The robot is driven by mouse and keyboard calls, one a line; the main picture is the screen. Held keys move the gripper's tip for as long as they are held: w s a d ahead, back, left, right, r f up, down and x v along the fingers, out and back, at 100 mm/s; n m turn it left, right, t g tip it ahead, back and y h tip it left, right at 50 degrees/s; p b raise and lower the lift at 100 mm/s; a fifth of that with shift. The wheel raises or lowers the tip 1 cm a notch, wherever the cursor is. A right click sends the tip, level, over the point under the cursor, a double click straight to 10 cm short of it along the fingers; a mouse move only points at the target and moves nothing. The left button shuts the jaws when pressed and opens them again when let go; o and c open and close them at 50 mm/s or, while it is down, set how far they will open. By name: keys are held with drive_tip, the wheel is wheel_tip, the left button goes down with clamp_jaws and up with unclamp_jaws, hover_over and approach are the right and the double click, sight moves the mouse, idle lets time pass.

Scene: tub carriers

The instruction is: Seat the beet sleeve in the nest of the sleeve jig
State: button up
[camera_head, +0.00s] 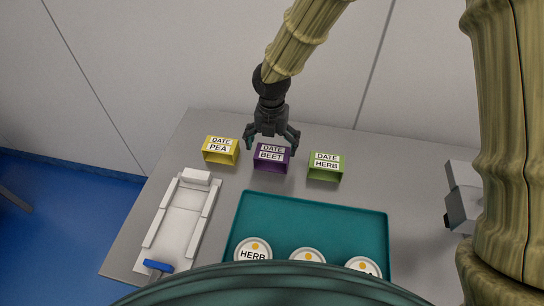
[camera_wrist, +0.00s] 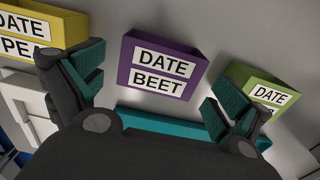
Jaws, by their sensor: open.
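The beet sleeve (camera_head: 271,157) is a purple open-ended box labelled DATE and BEET, standing on the grey table between a yellow and a green sleeve. It also shows in the wrist view (camera_wrist: 163,66), in the middle beyond the fingers. My gripper (camera_head: 270,143) is open, with its fingers spread to either side of the beet sleeve. In the wrist view the open fingers (camera_wrist: 160,90) have no contact with the sleeve that I can see. The white sleeve jig (camera_head: 178,222) lies at the left of the table, with a raised block at its far end and a blue handle (camera_head: 157,265) at its near end.
The yellow PEA sleeve (camera_head: 220,151) stands left of the beet sleeve and the green HERB sleeve (camera_head: 325,167) right of it. A teal tray (camera_head: 312,214) with several labelled round tubs lies in front. A grey fixture (camera_head: 460,200) stands at the right.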

sight(272, 152)
drive_tip(key=shift+s+f+p, duration=0.15)
drive_tip(key=shift+f+p, duration=0.85)
drive_tip(key=shift+f, duration=1.6)
drive_tip(key=c, duration=0.6)
